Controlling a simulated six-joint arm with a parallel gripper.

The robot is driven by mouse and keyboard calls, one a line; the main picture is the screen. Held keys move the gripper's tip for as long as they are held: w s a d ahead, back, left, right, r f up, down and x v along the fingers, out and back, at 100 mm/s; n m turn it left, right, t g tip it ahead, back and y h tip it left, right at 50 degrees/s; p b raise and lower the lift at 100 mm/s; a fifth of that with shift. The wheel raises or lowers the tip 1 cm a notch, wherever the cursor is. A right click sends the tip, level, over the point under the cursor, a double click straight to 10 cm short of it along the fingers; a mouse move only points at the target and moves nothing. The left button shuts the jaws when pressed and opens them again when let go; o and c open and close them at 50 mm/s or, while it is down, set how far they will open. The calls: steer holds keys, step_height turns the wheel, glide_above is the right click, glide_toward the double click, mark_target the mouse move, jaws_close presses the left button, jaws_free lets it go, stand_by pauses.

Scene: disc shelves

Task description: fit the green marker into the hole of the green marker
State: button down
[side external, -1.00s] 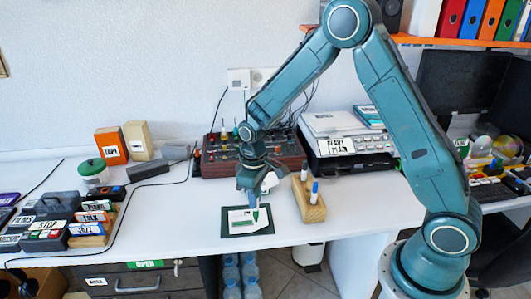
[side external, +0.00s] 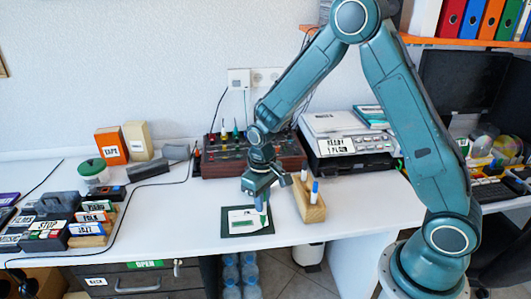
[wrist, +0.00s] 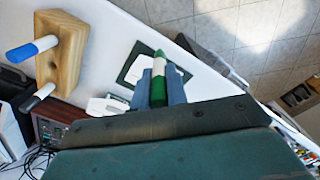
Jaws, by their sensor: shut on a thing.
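My gripper (side external: 260,196) is shut on the green marker (side external: 264,217) and holds it above the dark green-bordered mat (side external: 229,233). In the wrist view the green marker (wrist: 158,92) lies between the two grey-blue fingers of my gripper (wrist: 159,85), with green and white parts showing. The wooden block (side external: 315,214) stands to the right of my gripper, apart from it. It holds a blue-ended marker (side external: 314,191) and a second, white-bodied marker (side external: 304,174). The wrist view shows this second one with a black end (wrist: 40,97).
A red-brown control box (side external: 285,160) with knobs stands behind my gripper. A white printer-like machine (side external: 345,140) is at the back right. The table's front edge is close to the mat.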

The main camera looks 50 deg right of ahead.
steer(key=shift+d, duration=0.1)
steer(key=w+d+r, duration=0.1)
steer(key=d+r, duration=0.5)
steer(key=d, duration=0.5)
step_height(320, 180, up, 8)
steer(key=m, duration=0.2)
glide_above(309, 179)
steer(key=s+a, duration=0.3)
steer(key=a, duration=0.2)
step_height(309, 179, down, 16)
steer(key=shift+w+a, duration=0.2)
steer(key=shift+a, duration=0.05)
steer(key=shift+f, duration=2.05)
steer(key=shift+f, duration=0.15)
steer(key=c, duration=1.4)
jaws_free()
